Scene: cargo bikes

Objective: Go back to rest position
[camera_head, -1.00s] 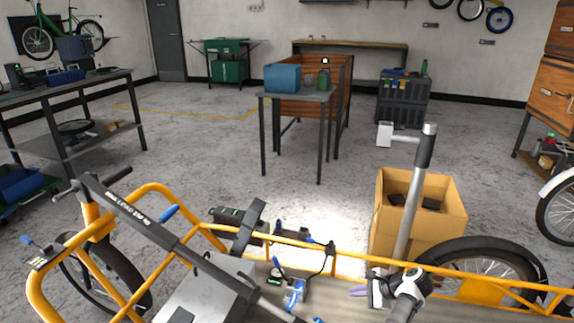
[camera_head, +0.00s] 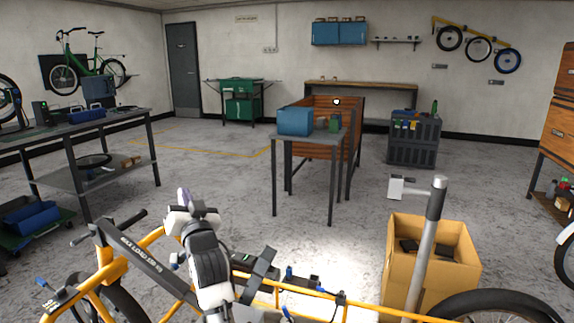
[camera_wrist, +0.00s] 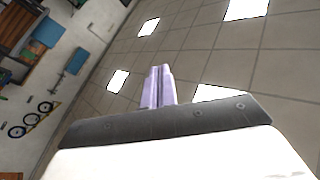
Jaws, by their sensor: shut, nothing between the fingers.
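My gripper shows in the head view (camera_head: 184,196) at the top of my raised white and dark arm, left of the picture's middle. Its fingers point up. In the wrist view the two pale purple fingers (camera_wrist: 158,86) are pressed together with nothing between them, and the tiled ceiling (camera_wrist: 215,60) with its bright lamps lies beyond. In the head view my arm stands in front of the yellow cargo bike frame (camera_head: 330,297) and hides part of it. I cannot tell whether the arm touches the frame.
A cardboard box (camera_head: 433,270) with dark items stands right of the bike, behind a grey post (camera_head: 424,250). A small table (camera_head: 318,135) with a blue bin (camera_head: 296,121) stands ahead. A workbench (camera_head: 75,131) is at the left. Open floor lies between them.

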